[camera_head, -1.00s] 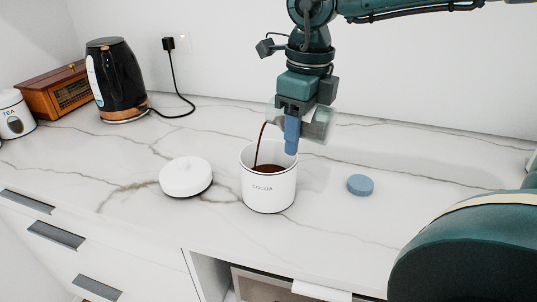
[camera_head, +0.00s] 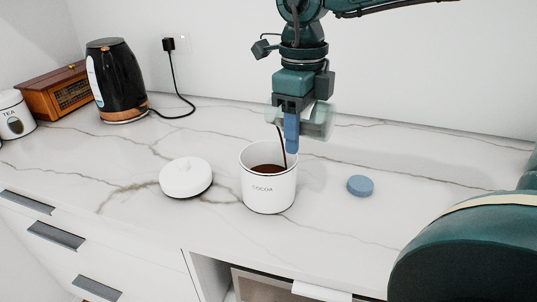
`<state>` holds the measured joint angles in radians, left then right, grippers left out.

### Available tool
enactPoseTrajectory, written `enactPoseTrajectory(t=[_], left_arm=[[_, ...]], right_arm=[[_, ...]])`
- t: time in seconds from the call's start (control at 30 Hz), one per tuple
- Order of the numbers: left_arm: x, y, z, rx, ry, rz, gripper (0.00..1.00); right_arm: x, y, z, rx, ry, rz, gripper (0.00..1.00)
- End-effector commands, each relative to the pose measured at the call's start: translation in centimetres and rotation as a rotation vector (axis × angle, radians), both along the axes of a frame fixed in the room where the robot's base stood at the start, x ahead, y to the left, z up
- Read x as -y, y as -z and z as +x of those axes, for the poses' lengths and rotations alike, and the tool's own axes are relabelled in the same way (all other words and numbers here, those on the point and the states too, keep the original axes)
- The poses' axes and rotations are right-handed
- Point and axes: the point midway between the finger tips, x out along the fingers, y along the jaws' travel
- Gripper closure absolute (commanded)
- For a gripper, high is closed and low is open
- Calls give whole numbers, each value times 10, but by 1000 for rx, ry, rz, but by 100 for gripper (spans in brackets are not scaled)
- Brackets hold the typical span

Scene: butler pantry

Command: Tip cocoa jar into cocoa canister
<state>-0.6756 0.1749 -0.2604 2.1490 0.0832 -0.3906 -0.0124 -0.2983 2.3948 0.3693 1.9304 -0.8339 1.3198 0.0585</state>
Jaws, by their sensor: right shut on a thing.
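The white cocoa canister (camera_head: 268,195), labelled COCOA, stands open and upright on the counter, with brown cocoa (camera_head: 268,169) visible inside. My right gripper (camera_head: 292,130) is above its right rim, shut on the clear cocoa jar (camera_head: 318,122), which is tipped on its side with its mouth toward the canister. The gripper's blue finger partly hides the jar. A thin dark brown stream (camera_head: 283,147) falls from the jar into the canister. How much is left in the jar cannot be told. My left gripper is not in view.
A white lid (camera_head: 186,177) lies left of the canister and a blue lid (camera_head: 360,186) lies to its right. A black kettle (camera_head: 116,80), wooden box (camera_head: 55,92) and tea canister (camera_head: 15,115) stand back left. The marble counter (camera_head: 440,165) is clear at right.

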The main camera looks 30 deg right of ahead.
Motion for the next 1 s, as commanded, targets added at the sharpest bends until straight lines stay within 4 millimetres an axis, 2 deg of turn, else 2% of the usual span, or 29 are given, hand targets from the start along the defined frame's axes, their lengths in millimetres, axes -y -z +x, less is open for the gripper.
enactPoseTrajectory(t=[1.0], left_arm=[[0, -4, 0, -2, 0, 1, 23]], right_arm=[[0, -5, 1, -74, 0, -40, 79]])
